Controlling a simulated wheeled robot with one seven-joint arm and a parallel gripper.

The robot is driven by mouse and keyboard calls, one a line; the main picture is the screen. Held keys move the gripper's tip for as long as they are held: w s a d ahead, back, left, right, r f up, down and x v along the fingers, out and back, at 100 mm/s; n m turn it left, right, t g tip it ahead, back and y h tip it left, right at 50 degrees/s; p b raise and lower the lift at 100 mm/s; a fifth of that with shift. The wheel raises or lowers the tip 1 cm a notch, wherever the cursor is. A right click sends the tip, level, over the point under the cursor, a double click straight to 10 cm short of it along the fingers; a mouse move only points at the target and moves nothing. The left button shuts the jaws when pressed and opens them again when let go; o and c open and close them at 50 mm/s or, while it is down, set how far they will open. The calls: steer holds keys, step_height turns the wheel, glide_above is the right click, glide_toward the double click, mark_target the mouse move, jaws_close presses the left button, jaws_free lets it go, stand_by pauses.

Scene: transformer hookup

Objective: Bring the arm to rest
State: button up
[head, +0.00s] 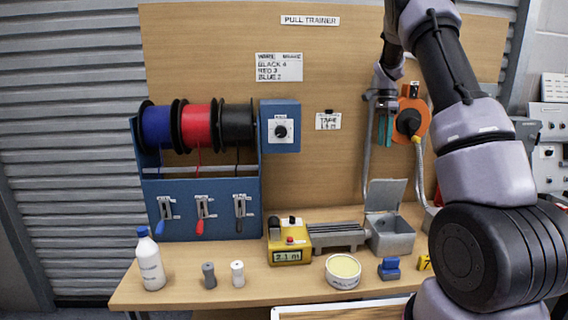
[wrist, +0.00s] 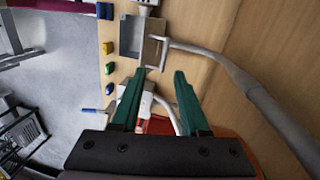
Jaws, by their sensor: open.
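My gripper (head: 383,128) is raised in front of the back board, right of the tape card, in the head view. In the wrist view my gripper (wrist: 163,77) shows two green fingers spread apart with nothing held between them. My arm bends up and over from the right side of the head view. Below the gripper stands a grey open-lidded box (head: 392,238) on the bench, also seen ahead of the fingers in the wrist view (wrist: 130,38).
A bench (head: 225,290) carries a spool rack (head: 200,190), a yellow meter (head: 288,256), a round tin (head: 342,271), a white bottle (head: 150,262) and a blue block (head: 389,269). An orange reel (head: 411,119) and conduit (wrist: 240,80) are close to the gripper.

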steer(key=s+a+r+n+t+y, duration=0.1)
steer(key=s+a+r+n+t, duration=0.45)
steer(key=s+r, duration=1)
steer(key=s+a+n+t, duration=0.1)
steer(key=s+a+n, duration=0.2)
steer(key=s, duration=0.6)
steer(key=s+a+n+t, duration=0.2)
steer(key=s+a+n, duration=0.2)
steer(key=s, duration=0.6)
steer(key=shift+s+a+f+y, duration=0.2)
steer(key=shift+a+y, duration=0.1)
steer(key=shift+a, duration=0.7)
steer(key=shift+d+t, duration=0.15)
steer(key=shift+t, duration=0.1)
